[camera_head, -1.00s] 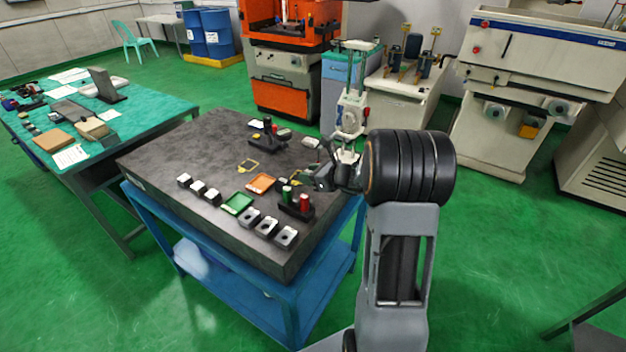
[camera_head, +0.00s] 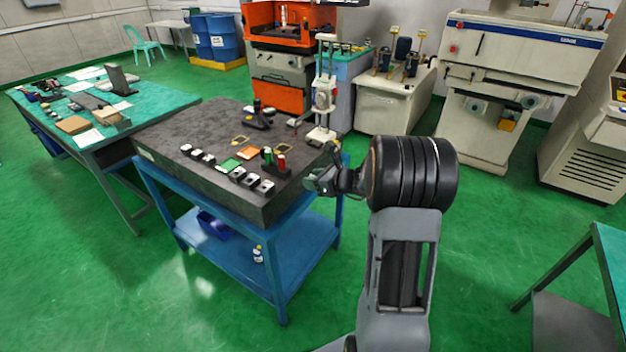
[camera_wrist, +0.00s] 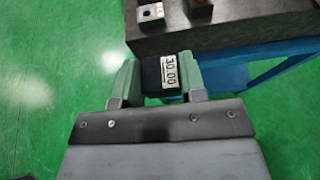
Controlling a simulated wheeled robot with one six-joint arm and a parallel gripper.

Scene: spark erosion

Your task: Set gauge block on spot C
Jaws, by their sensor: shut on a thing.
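My gripper (camera_wrist: 162,78) is shut on a dark block with a white "30.00" label, the gauge block (camera_wrist: 152,73), in the wrist view. In the head view my gripper (camera_head: 318,181) hangs off the right edge of the dark surface plate (camera_head: 165,138); the block cannot be made out there. Yellow outlined squares, one at the back (camera_head: 240,140) and one partly hidden behind the red and green pieces (camera_head: 286,148), mark the plate. Their letters are too small to read, so I cannot tell which is spot C.
Green (camera_head: 231,163) and orange (camera_head: 249,153) squares, several small metal blocks (camera_head: 239,173), a holder with red and green cylinders (camera_head: 273,160) and a tall white stand (camera_head: 323,100) occupy the plate. The blue cart (camera_head: 282,275) carries it. Green floor is open at right.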

